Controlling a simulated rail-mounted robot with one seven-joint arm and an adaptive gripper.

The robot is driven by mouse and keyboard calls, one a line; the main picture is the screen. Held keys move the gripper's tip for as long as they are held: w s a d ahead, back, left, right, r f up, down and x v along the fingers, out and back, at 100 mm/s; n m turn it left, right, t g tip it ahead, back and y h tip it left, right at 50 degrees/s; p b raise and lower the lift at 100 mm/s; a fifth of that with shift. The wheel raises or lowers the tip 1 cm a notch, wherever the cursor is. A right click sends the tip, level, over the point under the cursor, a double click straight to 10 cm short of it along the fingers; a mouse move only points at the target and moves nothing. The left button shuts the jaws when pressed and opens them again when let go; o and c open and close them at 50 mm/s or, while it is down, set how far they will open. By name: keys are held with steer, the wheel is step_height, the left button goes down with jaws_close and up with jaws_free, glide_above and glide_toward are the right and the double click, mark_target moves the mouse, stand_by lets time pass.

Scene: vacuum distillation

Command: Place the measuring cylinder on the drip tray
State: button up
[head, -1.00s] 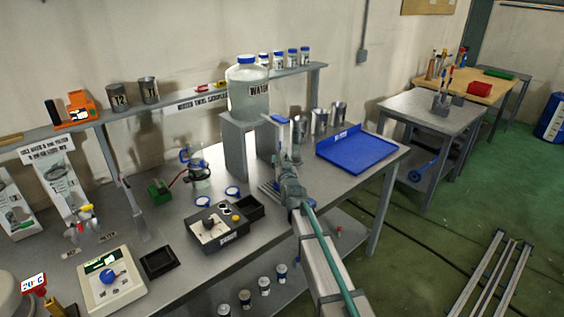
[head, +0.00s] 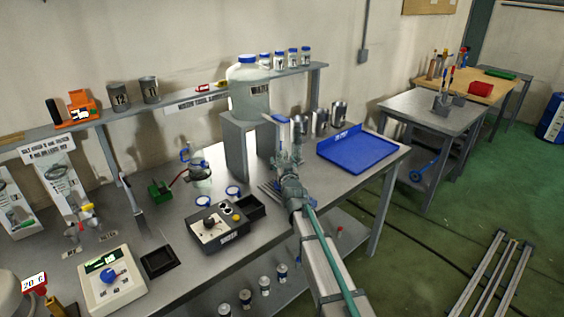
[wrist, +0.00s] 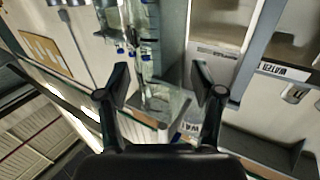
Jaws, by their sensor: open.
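My gripper (head: 284,158) is over the bench, in front of the grey stand and left of the blue tray. In the wrist view its two fingers (wrist: 159,70) are spread wide. A clear, glassy upright thing (wrist: 148,45), which looks like the measuring cylinder, shows between and beyond the fingers. I cannot tell whether either finger touches it. In the head view my gripper and arm largely hide that spot. The blue tray (head: 372,153), which looks like the drip tray, lies flat and empty at the bench's right end. Its label is too small to read.
A large water bottle (head: 249,92) stands on the grey stand (head: 238,150) just behind my gripper. Metal cups (head: 320,121) stand behind the blue tray. A black control box (head: 220,229) and glassware are to the left.

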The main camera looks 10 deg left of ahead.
steer(key=b+v, duration=0.1)
steer(key=v, duration=1)
steer(key=shift+r, duration=0.1)
